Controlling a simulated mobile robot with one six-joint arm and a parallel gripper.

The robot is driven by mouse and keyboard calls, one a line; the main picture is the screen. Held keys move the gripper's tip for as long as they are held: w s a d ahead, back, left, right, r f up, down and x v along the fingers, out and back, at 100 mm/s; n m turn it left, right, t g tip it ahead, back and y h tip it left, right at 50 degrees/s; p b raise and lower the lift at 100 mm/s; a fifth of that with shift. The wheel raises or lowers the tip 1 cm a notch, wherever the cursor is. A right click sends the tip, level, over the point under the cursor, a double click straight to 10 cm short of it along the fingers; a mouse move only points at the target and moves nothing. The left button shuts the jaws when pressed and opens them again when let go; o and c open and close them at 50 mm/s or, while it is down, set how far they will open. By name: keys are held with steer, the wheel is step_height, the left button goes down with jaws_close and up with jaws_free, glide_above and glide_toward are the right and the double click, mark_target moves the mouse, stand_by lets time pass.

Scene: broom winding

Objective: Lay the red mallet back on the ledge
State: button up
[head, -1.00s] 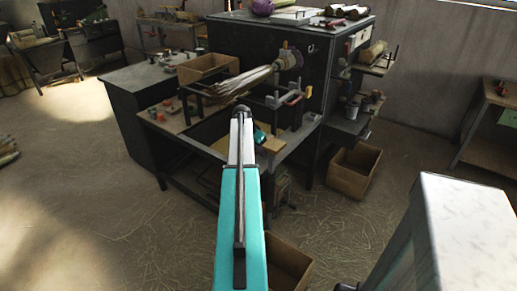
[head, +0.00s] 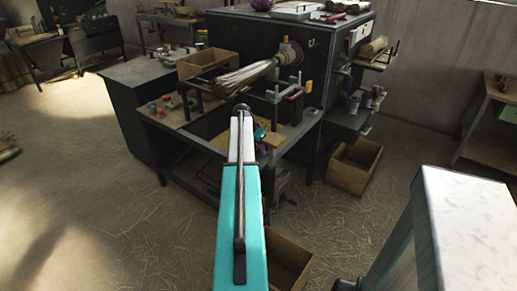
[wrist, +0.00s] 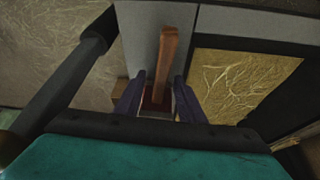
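The red mallet shows in the wrist view: a brown wooden handle (wrist: 168,50) points up the picture from a dark red head (wrist: 157,103). My gripper (wrist: 160,80) has one finger on each side of the head and looks shut on it; the exact contact is hard to see. A grey surface (wrist: 143,35), perhaps the ledge, lies behind the mallet; I cannot tell whether they touch. In the head view my gripper (head: 262,131) is a small teal shape at the bench's front, mostly hidden by my arm, and the mallet cannot be made out there.
A broom (head: 250,74) with loose bristles sticks out from the dark machine (head: 320,65) above the bench. An open box (head: 207,66) stands behind it. A dark bar (wrist: 70,80) runs left of my gripper. A wooden bin (head: 355,166) stands on the floor right.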

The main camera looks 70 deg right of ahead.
steer(key=b+v, duration=0.1)
steer(key=v, duration=1.2)
steer(key=shift+a+r, duration=0.2)
steer(key=shift+r, duration=0.15)
stand_by(0.4)
